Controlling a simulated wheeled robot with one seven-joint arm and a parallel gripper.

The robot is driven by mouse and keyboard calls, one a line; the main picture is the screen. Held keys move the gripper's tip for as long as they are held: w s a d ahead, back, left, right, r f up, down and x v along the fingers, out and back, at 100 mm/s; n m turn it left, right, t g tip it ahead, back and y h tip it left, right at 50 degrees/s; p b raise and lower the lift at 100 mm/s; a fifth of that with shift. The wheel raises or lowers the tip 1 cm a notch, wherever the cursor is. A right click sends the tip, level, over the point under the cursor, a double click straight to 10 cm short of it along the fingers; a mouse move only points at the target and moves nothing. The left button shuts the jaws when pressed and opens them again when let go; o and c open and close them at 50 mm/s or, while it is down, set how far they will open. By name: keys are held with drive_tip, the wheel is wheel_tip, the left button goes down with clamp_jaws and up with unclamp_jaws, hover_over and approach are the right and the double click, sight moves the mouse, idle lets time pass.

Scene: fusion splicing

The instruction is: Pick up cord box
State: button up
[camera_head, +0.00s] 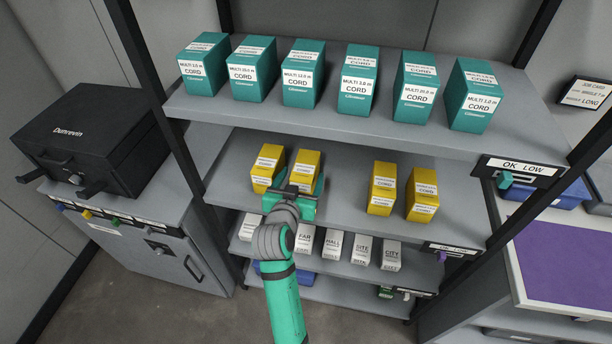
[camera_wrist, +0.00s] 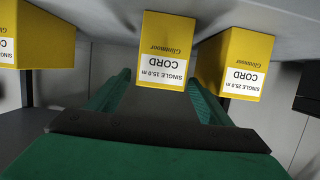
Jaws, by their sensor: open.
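Several yellow cord boxes stand on the middle shelf: one at the far left (camera_head: 266,167), one beside it (camera_head: 306,162), and a pair further right, (camera_head: 382,188) and (camera_head: 423,194). Several teal cord boxes (camera_head: 357,80) stand in a row on the shelf above. My gripper (camera_head: 293,192) is in front of the second yellow box from the left and hides its lower part. In the wrist view, my gripper (camera_wrist: 158,84) is open, with the yellow box marked "SINGLE 15.0 m" (camera_wrist: 166,35) ahead between its fingers. The box marked "SINGLE 25.0 m" (camera_wrist: 235,60) is close to the right finger.
The upper shelf (camera_head: 330,125) overhangs the yellow boxes. A lower shelf holds several white boxes (camera_head: 362,252). Black rack posts stand at both sides. A black case (camera_head: 90,135) sits on a grey cabinet at left; a purple mat (camera_head: 570,255) lies at right. The middle shelf has a bare gap between the yellow pairs.

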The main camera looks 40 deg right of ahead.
sight(306, 170)
drive_tip(key=shift+f+x, duration=0.15)
drive_tip(key=shift+x, duration=1.35)
drive_tip(key=shift+f+x, duration=0.15)
drive_tip(key=shift+x, duration=1.3)
drive_tip(key=shift+w+a, duration=0.15)
drive_tip(key=shift+a, duration=0.05)
drive_tip(key=shift+a, duration=0.2)
drive_tip(key=shift+c, duration=0.2)
drive_tip(key=c, duration=0.5)
drive_tip(key=shift+s+d, duration=0.25)
drive_tip(key=c, duration=0.6)
drive_tip(key=shift+s+d, duration=0.2)
drive_tip(key=shift+d, duration=0.05)
drive_tip(key=shift+c, duration=0.5)
drive_tip(key=shift+w+a, duration=0.1)
drive_tip(key=shift+a+r, duration=0.1)
